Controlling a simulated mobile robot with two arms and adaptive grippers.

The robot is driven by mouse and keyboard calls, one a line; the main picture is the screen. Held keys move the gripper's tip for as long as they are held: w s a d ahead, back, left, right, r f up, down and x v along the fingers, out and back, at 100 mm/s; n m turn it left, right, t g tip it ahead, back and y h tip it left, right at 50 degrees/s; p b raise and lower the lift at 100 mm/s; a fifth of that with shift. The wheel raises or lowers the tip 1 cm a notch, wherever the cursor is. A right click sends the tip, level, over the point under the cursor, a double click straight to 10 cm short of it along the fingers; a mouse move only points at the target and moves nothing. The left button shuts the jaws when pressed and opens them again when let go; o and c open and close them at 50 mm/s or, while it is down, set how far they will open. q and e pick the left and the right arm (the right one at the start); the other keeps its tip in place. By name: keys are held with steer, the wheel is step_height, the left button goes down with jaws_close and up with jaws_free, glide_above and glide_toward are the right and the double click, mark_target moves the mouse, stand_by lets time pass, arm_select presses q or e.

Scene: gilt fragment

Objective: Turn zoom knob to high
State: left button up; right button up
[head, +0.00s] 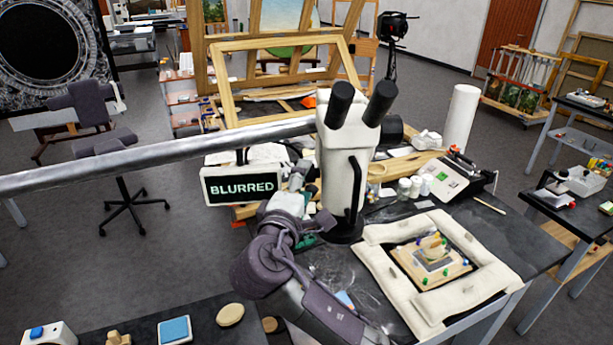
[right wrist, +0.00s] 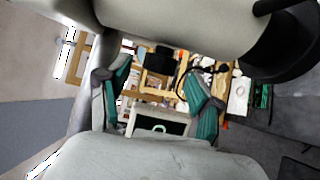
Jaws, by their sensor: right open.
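The microscope (head: 342,140) is a white body with two black eyepieces, on a metal boom (head: 160,152) from the left. A black cylindrical part (head: 390,130), possibly a knob, sticks out on its right side; I cannot tell which part is the zoom knob. A sign (head: 240,186) reading BLURRED hangs beside it. My right gripper (head: 308,208) is at the microscope's left side, partly hidden by my wrist. In the right wrist view its teal-padded fingers (right wrist: 163,95) are apart with nothing held between them. My left gripper is out of view.
A fragment (head: 433,255) on a wooden board lies inside a ring of pale cushions (head: 385,272) on the dark table right of the microscope. White jars (head: 415,187) and a device (head: 452,177) stand behind. Wooden easel frames (head: 225,90) rise behind the microscope.

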mark_target(307, 181)
steer(key=shift+x, duration=1.4)
steer(key=shift+c, duration=0.4)
steer(key=c, duration=1)
steer(key=shift+f+b, duration=0.2)
steer(key=shift+b, duration=0.35)
steer(key=shift+c, duration=0.2)
steer(key=m+t+h+b, duration=0.1)
steer(key=t+b, duration=0.1)
steer(key=b, duration=0.8)
steer(key=f+m+t+h+b, duration=0.1)
steer(key=m+t+h+b, duration=0.1)
steer(key=b, duration=0.9)
steer(key=shift+m+t, duration=0.3)
steer(key=shift+t, duration=0.2)
steer(key=shift+r+h+b, duration=0.3)
steer(key=shift+h+b, duration=0.1)
steer(key=shift+b, duration=0.15)
